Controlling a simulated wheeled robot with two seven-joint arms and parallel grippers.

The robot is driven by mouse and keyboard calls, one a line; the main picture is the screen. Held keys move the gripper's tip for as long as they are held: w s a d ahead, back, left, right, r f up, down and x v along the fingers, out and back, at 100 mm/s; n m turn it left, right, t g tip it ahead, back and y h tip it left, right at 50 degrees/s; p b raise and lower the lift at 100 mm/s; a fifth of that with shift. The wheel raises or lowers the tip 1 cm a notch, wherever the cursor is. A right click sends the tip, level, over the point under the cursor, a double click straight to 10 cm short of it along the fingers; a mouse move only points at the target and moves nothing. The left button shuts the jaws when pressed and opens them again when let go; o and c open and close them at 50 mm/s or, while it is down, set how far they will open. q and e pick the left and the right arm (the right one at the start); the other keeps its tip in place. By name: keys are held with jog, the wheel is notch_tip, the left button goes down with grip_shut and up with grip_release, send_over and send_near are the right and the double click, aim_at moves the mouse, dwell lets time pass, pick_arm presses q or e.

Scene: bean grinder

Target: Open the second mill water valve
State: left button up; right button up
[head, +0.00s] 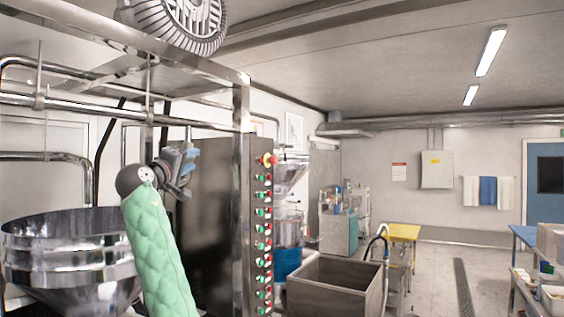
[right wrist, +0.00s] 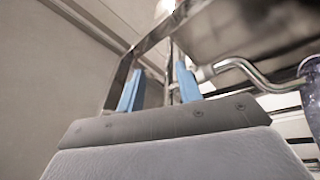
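My right gripper (head: 190,158) is raised at the end of my green-sleeved arm, in front of the steel pipe frame. In the right wrist view its two blue fingers (right wrist: 158,90) stand apart with a gap between them. I see nothing clearly clamped there. A steel upright shows behind the gap. A bent steel pipe (right wrist: 245,68) with a pale fitting (right wrist: 203,73) shows just right of the right finger; I cannot tell if they touch. I cannot make out the water valve for certain in either view. My left gripper is not in view.
A large steel hopper (head: 65,255) stands at the lower left. Horizontal steel pipes (head: 90,107) cross above it. A dark cabinet (head: 210,220) with a column of red and green buttons (head: 264,225) stands right of my arm. A steel bin (head: 335,285) is on the floor beyond.

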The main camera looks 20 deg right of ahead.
jog(key=d+m+g+h, duration=0.2)
jog(key=d+g+h, duration=0.3)
jog(key=d, duration=2.3)
jog(key=shift+s+d+m+h, duration=0.2)
jog(key=shift+s+m+h, duration=0.15)
jog(key=shift+m+h, duration=0.05)
jog(key=shift+f, duration=0.1)
jog(key=shift+c, duration=0.4)
